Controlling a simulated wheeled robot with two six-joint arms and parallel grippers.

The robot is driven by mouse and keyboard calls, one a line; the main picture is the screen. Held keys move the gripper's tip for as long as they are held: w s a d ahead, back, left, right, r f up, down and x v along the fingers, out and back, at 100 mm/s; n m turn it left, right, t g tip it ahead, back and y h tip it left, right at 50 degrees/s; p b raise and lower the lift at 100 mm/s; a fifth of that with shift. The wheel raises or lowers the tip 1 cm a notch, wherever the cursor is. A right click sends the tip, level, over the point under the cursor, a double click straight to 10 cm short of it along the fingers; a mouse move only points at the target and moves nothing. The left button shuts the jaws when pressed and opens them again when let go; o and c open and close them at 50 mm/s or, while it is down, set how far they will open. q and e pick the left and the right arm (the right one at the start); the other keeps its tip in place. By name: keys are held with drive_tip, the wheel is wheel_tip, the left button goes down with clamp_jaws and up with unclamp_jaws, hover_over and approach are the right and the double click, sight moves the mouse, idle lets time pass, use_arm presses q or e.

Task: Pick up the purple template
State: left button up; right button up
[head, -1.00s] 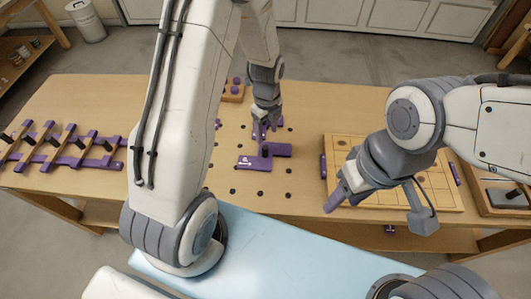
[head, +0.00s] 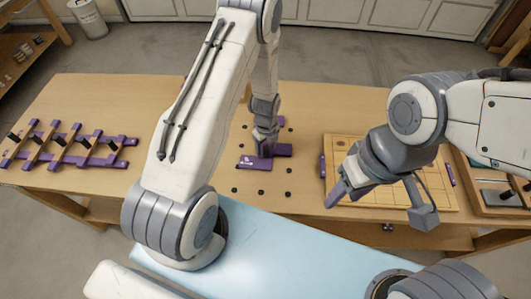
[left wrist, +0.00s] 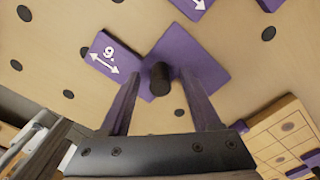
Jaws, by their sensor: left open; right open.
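The purple template (head: 255,163) lies on the bench in front of the middle. Its left arm carries a white mark and double arrow, which also shows in the left wrist view (left wrist: 105,55). A black knob (left wrist: 160,84) stands up from it. My left gripper (head: 264,153) is low over the template. Its open fingers reach down on either side of the knob, and I cannot tell whether they touch it. The gripper hides the knob in the head view. My right gripper (head: 347,193) is open and empty above the near left edge of a wooden board.
The wooden board (head: 425,200) with a grid lies at right. A rack of purple bars (head: 115,164) lies at left. Black dots (head: 288,198) mark the bench around the template. Another purple piece (left wrist: 192,6) lies close behind it.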

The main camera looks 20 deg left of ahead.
use_arm(q)
drive_tip(key=shift+f, duration=0.4)
clamp_jaws()
drive_tip(key=shift+r, duration=0.1)
